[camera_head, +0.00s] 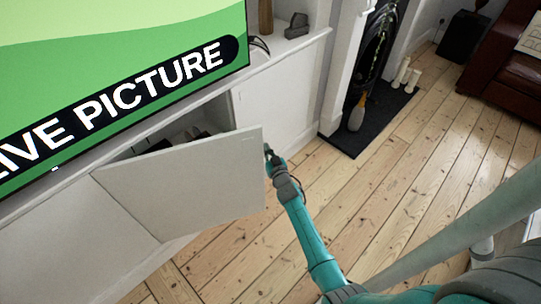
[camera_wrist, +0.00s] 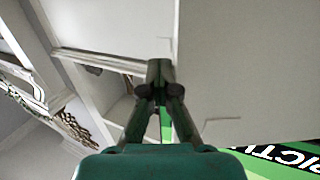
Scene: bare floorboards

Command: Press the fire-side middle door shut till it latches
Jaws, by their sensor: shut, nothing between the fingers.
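The white cabinet door (camera_head: 190,185) stands wide open below the screen, hinged at its left side, its free edge out over the floor. In the wrist view the door (camera_wrist: 250,60) fills the right side, with a thin handle (camera_wrist: 222,119) low on it. My gripper (camera_head: 268,152) is shut and empty, at the upper part of the door's free edge. In the wrist view my gripper (camera_wrist: 160,68) overlaps that edge; I cannot tell whether it touches. Part of the dark cabinet opening (camera_head: 180,138) shows above the door; the rest is hidden behind it.
A shut white panel (camera_head: 285,95) lies right of the opening. A large screen (camera_head: 120,75) stands on the cabinet top. The fireplace with its dark hearth (camera_head: 365,120) is farther right, then a brown sofa (camera_head: 505,70). The floorboards (camera_head: 420,155) on the right are clear.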

